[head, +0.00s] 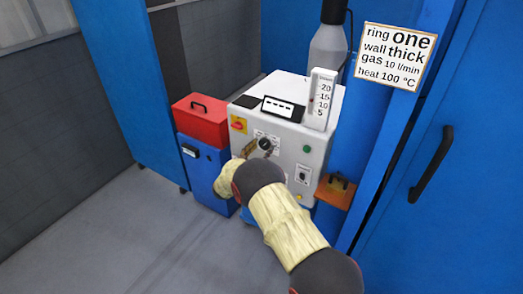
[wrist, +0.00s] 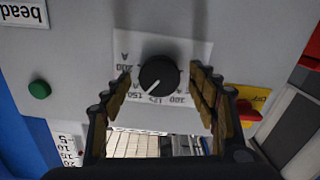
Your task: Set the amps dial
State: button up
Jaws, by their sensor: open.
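The amps dial is a round black knob (wrist: 158,75) with a white pointer line on a white scale plate. Marks near 100, 125, 150 and 200 show around it, and the pointer slants down-left, roughly toward 150. My gripper (wrist: 160,82) is open, with one pad on each side of the dial and a gap visible on both sides. In the head view the dial (head: 265,143) shows on the front of the white machine (head: 285,151), with my gripper (head: 250,148) in front of it, partly hidden by my arm.
A red-on-yellow switch (head: 238,124) and green button (head: 306,149) flank the dial. A gas gauge (head: 319,100) stands on the machine. A red toolbox (head: 202,117) sits at left. A sign (head: 394,56) reads ring one, wall thick, gas 10 l/min, heat 100 °C.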

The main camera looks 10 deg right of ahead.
jog(key=shift+c, duration=0.9)
jog(key=c, duration=1)
jog(key=shift+w, duration=0.1)
jog(key=m+b, duration=0.1)
jog(key=m, duration=0.2)
jog(key=shift+m, duration=0.3)
jog(key=shift+m+b, duration=0.8)
jog(key=shift+m, duration=0.7)
jog(key=o, duration=1.2)
